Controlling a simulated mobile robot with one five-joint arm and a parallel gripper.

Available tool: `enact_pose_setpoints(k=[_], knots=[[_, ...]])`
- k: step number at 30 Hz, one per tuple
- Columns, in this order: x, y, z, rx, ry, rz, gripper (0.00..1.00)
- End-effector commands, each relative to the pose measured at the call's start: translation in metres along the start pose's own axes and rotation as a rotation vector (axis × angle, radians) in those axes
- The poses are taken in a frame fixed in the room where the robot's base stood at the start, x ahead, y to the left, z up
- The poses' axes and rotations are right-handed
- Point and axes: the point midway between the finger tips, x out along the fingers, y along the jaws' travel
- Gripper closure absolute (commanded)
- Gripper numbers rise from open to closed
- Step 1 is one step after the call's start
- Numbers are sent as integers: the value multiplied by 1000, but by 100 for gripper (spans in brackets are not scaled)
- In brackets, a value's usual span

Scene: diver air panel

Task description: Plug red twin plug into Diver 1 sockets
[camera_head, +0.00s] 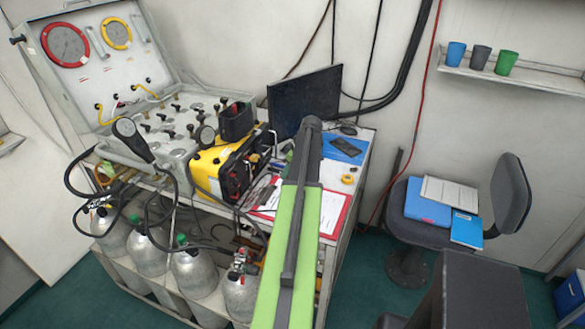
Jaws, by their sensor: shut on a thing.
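The air panel (90,75) is an open grey case at the upper left. A yellow lead (150,91) and small fittings show low on the lid. Black knobs and fittings cover the flat lower part. I cannot tell which fittings are the Diver 1 sockets. I cannot make out a red twin plug. My green arm reaches up from the bottom middle over the bench edge. My gripper does not show past the arm, and what it holds is hidden.
A monitor (305,98), phone (343,138) and tape roll (347,179) are on the bench. Gas cylinders (195,272) stand below. A chair (407,235) is at right.

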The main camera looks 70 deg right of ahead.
Motion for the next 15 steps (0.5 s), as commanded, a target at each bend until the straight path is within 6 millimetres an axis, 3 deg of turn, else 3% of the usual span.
enact_pose_setpoints(k=[15], knots=[[-18, -54, -27, -14, 0, -5, 100]])
